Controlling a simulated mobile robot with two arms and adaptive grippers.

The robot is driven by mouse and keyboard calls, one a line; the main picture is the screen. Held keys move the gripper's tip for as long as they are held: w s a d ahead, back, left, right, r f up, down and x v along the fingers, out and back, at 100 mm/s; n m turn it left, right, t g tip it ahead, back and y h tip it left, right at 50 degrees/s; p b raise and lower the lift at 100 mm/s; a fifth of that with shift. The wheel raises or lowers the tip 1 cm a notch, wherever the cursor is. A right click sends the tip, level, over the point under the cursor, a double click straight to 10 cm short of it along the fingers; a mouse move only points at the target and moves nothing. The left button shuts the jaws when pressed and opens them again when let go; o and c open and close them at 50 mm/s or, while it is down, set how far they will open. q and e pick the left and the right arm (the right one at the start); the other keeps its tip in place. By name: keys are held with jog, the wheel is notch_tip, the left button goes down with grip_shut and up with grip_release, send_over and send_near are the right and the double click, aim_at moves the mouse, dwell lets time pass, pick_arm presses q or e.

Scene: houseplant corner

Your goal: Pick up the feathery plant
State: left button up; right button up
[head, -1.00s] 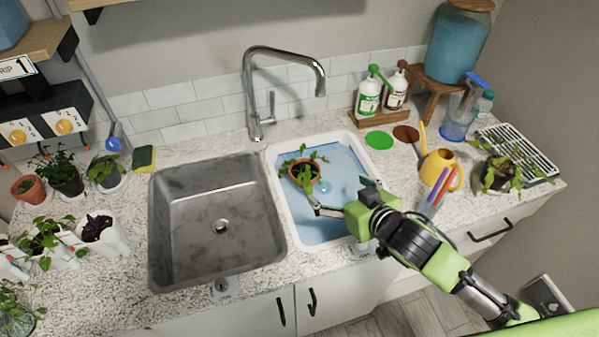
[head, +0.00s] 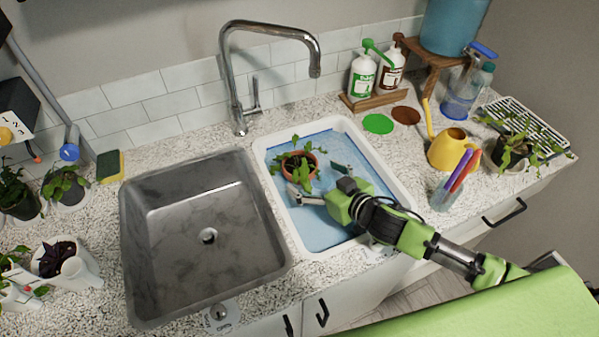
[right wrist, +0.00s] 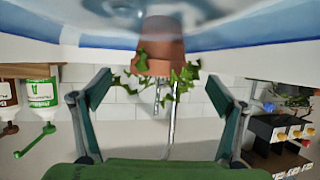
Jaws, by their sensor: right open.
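A leafy green plant in a terracotta pot (head: 296,167) stands in the white tub (head: 392,188) with a blue bottom; I cannot tell whether its leaves count as feathery. My right gripper (head: 318,180) is open and empty at the near right side of this pot, low over the tub. In the right wrist view, which is upside down, the pot (right wrist: 162,45) shows beyond and between the two open fingers (right wrist: 160,88), apart from them. My left gripper is not in view.
A metal sink (head: 205,215) is left of the tub, with a tall faucet (head: 238,75) behind. A yellow watering can (head: 449,148), a cup of markers (head: 446,190) and a trailing plant (head: 515,148) stand right. Several other potted plants stand at the left edge.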

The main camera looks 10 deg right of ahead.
aim_at(298, 164)
jog(key=x, duration=0.3)
jog(key=shift+r, duration=0.25)
jog(key=x, duration=0.3)
jog(key=shift+w+a+f+p, duration=0.1)
jog(key=shift+w+a+p, duration=0.05)
jog(key=shift+w+p, duration=0.25)
jog(key=shift+w+a+f, duration=0.15)
jog(key=shift+w+f, duration=0.05)
jog(key=shift+w, duration=0.1)
jog(key=c, duration=1.6)
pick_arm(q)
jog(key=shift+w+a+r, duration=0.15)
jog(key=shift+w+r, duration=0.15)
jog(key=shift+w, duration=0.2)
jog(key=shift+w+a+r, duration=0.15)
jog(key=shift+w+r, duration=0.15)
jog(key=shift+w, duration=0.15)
pick_arm(e)
jog(key=shift+c, duration=1)
jog(key=shift+r, duration=0.15)
